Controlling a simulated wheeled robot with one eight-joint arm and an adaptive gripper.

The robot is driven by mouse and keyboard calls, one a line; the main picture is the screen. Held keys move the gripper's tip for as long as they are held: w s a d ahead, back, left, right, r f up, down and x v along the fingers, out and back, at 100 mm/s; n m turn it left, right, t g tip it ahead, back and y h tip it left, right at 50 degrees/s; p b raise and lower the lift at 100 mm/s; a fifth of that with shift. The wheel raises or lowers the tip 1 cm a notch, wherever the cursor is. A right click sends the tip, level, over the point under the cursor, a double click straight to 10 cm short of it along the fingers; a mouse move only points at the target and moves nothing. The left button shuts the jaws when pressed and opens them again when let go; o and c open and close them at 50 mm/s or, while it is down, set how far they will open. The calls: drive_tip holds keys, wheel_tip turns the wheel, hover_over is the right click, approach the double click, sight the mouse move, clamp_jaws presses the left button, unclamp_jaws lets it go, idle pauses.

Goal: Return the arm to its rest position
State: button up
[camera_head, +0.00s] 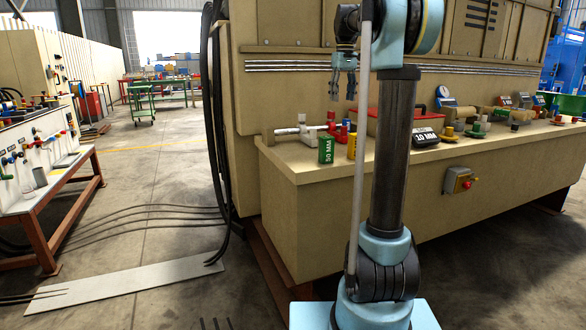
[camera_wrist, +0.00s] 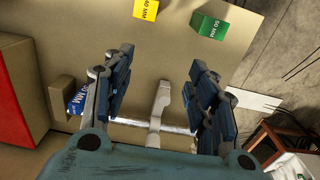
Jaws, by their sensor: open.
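My gripper (camera_head: 343,94) is raised above the beige machine ledge (camera_head: 300,160), its fingers pointing down. In the wrist view my gripper (camera_wrist: 162,80) has its two dark blue fingers spread wide, with nothing held between them. The upper part of my arm is folded up in front of the machine, and its column hides part of the ledge. A green 50 MM block (camera_head: 326,151) and a yellow block (camera_head: 351,147) stand on the ledge. The wrist view also shows the green block (camera_wrist: 208,26) and the yellow block (camera_wrist: 146,9), both apart from the fingers.
A red box (camera_head: 378,122) and a black 10 MM block (camera_head: 425,138) stand to the right. A blue block (camera_wrist: 77,101) shows beside the left finger. A bench (camera_head: 40,195) stands left, across open floor.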

drive_tip(key=s+f+m, duration=0.1)
drive_tip(key=s+f, duration=0.4)
drive_tip(key=s, duration=0.3)
drive_tip(key=s+f+m+t, duration=0.1)
drive_tip(key=s+f, duration=0.4)
drive_tip(key=s, duration=0.3)
drive_tip(key=s+f, duration=0.5)
drive_tip(key=s, duration=0.4)
drive_tip(key=s+f+m, duration=0.1)
drive_tip(key=s+f, duration=0.7)
drive_tip(key=f, duration=0.3)
drive_tip(key=s+f+m+t, duration=0.1)
drive_tip(key=s+f, duration=0.8)
drive_tip(key=f, duration=0.1)
drive_tip(key=shift+f, duration=0.35)
drive_tip(key=shift+w, duration=0.15)
drive_tip(key=shift+w+f, duration=0.2)
drive_tip(key=shift+w, duration=0.15)
